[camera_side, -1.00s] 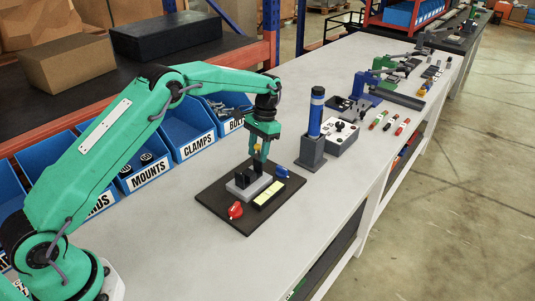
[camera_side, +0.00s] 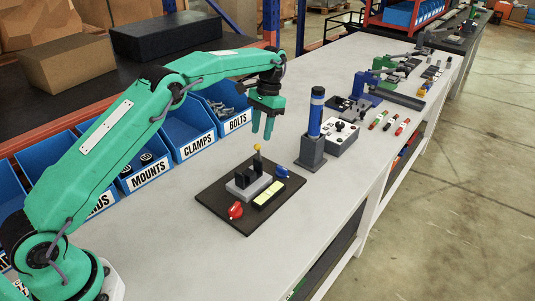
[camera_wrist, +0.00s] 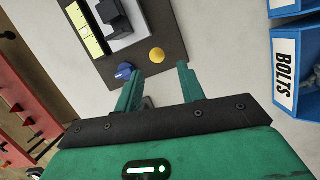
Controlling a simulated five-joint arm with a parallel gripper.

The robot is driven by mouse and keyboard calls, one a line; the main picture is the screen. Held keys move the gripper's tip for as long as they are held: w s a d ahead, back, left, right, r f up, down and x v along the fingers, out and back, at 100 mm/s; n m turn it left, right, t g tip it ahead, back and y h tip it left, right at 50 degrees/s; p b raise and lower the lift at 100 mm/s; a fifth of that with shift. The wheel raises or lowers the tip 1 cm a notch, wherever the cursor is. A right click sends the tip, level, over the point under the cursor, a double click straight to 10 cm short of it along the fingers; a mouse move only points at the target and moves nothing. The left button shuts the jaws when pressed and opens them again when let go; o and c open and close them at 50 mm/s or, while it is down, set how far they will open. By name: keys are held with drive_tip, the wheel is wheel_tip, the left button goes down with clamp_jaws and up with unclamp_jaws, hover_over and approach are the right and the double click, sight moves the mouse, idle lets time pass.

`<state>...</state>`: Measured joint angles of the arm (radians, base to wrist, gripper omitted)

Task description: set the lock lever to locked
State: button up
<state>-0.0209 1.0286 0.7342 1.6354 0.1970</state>
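The lever has a dark stem topped by a yellow ball knob (camera_side: 257,147). It stands roughly upright at the far end of a grey block (camera_side: 247,189) on a black plate (camera_side: 228,211). The knob also shows in the wrist view (camera_wrist: 157,55), just beyond my fingertips; its stem is hard to see there. I cannot read a lock marking. My gripper (camera_side: 262,138) hangs above the lever, clear of the knob. In the wrist view its two green fingers (camera_wrist: 158,75) are apart with nothing held between them.
The plate also carries a red part (camera_side: 235,210), a blue part (camera_side: 281,171) and a pale yellow strip (camera_side: 268,194). A blue post (camera_side: 316,113) in a grey base and a grey control box (camera_side: 341,138) stand to the right. Blue bins (camera_side: 190,135) line the left edge.

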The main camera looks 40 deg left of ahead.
sight(259, 145)
drive_tip(key=shift+r, duration=0.15)
drive_tip(key=shift+w+r, duration=0.1)
clamp_jaws()
drive_tip(key=n+t, duration=0.2)
drive_tip(key=s+r+n+t, duration=0.1)
drive_tip(key=n, duration=0.2)
drive_tip(key=s+r+n+t, duration=0.1)
drive_tip(key=n+t, duration=0.1)
drive_tip(key=n, duration=0.1)
drive_tip(key=shift+d+t, duration=0.3)
drive_tip(key=s+r+n+t, duration=0.3)
drive_tip(key=s+n+t, duration=0.4)
drive_tip(key=s+n, duration=0.5)
drive_tip(key=shift+s+d+r, duration=0.15)
drive_tip(key=shift+s+d, duration=0.25)
drive_tip(key=shift+s, duration=0.8)
